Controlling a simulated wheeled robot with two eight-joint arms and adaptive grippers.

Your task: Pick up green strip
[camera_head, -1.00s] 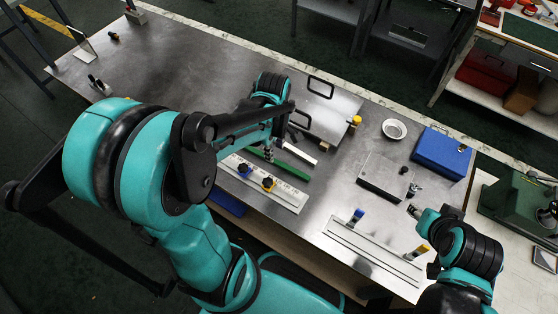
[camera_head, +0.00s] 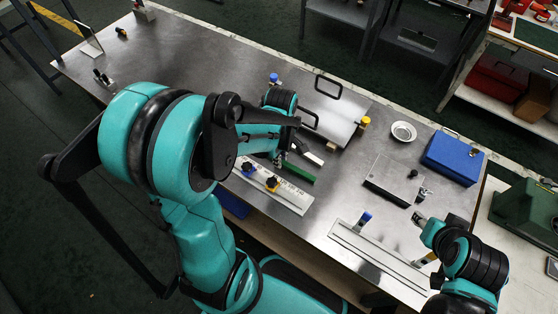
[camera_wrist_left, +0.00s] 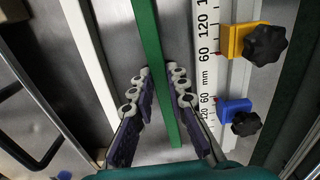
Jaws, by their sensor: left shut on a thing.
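The green strip (camera_head: 299,171) is a long thin bar near the front of the metal table, between a white strip (camera_head: 310,157) and a clamped ruler rail (camera_head: 285,193). In the left wrist view the green strip (camera_wrist_left: 150,45) runs upright between the fingers of my left gripper (camera_wrist_left: 160,82). My left gripper (camera_head: 282,160) is shut on it; in the head view my arm hides part of the strip and most of the fingers. I cannot tell whether the strip is off the table. My right gripper (camera_head: 420,220) is over the table's right part, its fingers too small to judge.
The ruler rail carries a blue clamp (camera_wrist_left: 238,112) and a yellow clamp (camera_wrist_left: 248,42) close beside the strip. A metal plate with black handles (camera_head: 325,108) lies behind. A white bowl (camera_head: 403,131) and a blue box (camera_head: 452,157) stand right. The table's far left is mostly clear.

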